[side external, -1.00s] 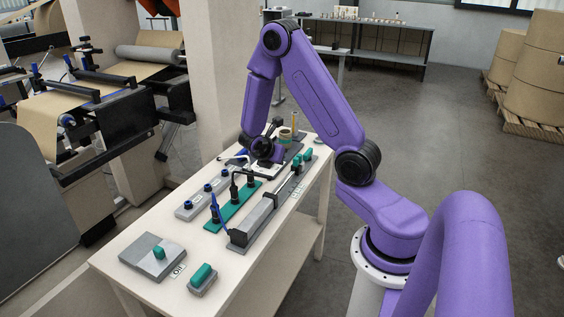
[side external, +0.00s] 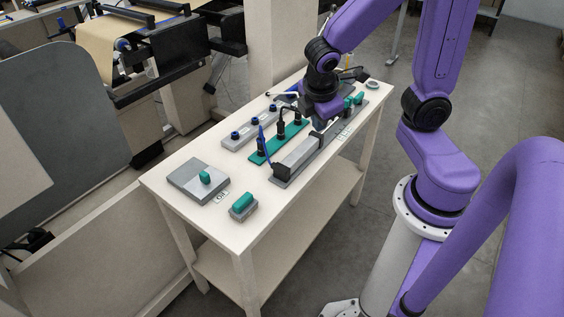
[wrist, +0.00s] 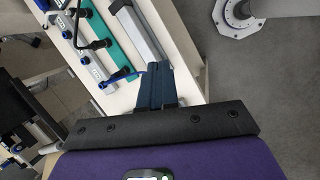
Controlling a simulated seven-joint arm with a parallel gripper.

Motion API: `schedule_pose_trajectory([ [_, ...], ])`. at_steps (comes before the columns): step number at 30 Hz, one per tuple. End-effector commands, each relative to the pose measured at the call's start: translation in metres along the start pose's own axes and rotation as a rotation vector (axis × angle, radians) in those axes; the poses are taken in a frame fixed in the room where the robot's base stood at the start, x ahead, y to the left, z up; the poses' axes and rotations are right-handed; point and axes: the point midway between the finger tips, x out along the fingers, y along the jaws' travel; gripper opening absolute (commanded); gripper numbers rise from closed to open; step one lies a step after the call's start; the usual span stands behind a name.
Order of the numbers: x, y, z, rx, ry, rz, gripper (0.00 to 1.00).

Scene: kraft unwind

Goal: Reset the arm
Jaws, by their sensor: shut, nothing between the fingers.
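My gripper (side external: 322,120) hangs over the far half of the white table, above the long grey block (side external: 298,157). In the wrist view its dark fingers (wrist: 154,68) are together with nothing between them. Beside the long block is a teal strip (side external: 276,143) with black upright fittings and a blue-handled tool. The fingertips' height above the table is hard to tell, as the hand hides them in the side external view.
The white table (side external: 152,180) carries a grey plate (side external: 188,184) with a teal grip, a small teal-topped block (side external: 243,207), and a grey rail (side external: 235,143) with blue knobs. The table's near end has bare room. Machinery (side external: 165,65) stands at the left.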

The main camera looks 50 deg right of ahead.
Motion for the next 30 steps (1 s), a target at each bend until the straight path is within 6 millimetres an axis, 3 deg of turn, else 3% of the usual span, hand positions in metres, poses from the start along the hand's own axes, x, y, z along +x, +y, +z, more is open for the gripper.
schedule_pose_trajectory([
  [6,-0.041,-0.071,-0.009,0.048,0.174,-0.131,0.00],
  [12,-0.064,-0.117,-0.005,0.059,0.257,-0.246,0.00],
  [18,-0.070,-0.131,-0.002,0.062,0.276,-0.285,0.00],
  [30,-0.070,-0.130,-0.003,0.062,0.275,-0.284,0.00],
])
